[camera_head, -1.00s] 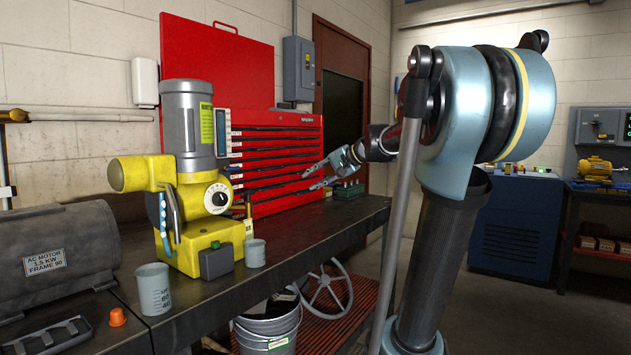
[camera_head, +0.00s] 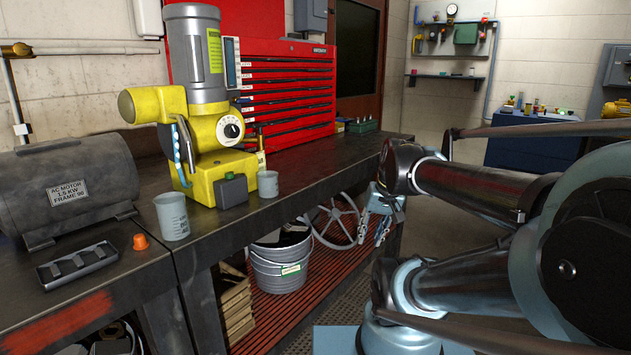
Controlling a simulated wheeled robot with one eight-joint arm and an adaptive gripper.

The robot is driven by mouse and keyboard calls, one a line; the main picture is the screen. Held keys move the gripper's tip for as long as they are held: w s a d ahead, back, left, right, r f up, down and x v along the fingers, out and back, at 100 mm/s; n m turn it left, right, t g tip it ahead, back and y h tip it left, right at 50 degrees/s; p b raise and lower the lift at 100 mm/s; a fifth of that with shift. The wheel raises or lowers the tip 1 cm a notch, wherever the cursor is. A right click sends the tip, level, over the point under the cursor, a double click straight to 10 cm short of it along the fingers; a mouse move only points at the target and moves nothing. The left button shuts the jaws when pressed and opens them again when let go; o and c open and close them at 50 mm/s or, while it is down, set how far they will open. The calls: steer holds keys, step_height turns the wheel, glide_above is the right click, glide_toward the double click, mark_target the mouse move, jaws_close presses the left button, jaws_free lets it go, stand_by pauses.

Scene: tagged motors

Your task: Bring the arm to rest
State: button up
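My arm is folded at the right of the picture. My gripper (camera_head: 373,232) hangs from its wrist with the fingers pointing down. It is in front of the right end of the workbench (camera_head: 335,163), below the level of its top. A gap shows between the two fingers, and I see nothing held there. The grey AC motor (camera_head: 98,178) lies on the bench at the left, with its label facing me.
A yellow and grey machine (camera_head: 205,130) stands on the bench beside measuring cups (camera_head: 172,216) and an orange cap (camera_head: 140,242). A bucket (camera_head: 279,267) and a handwheel (camera_head: 335,222) are on the red lower shelf. Floor shows right of the bench.

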steer(key=s+d+f+h, duration=0.2)
steer(key=s+d+f, duration=0.2)
steer(key=f, duration=0.1)
steer(key=shift+s+f+n+g, duration=0.3)
steer(key=shift+s, duration=0.1)
stand_by(0.4)
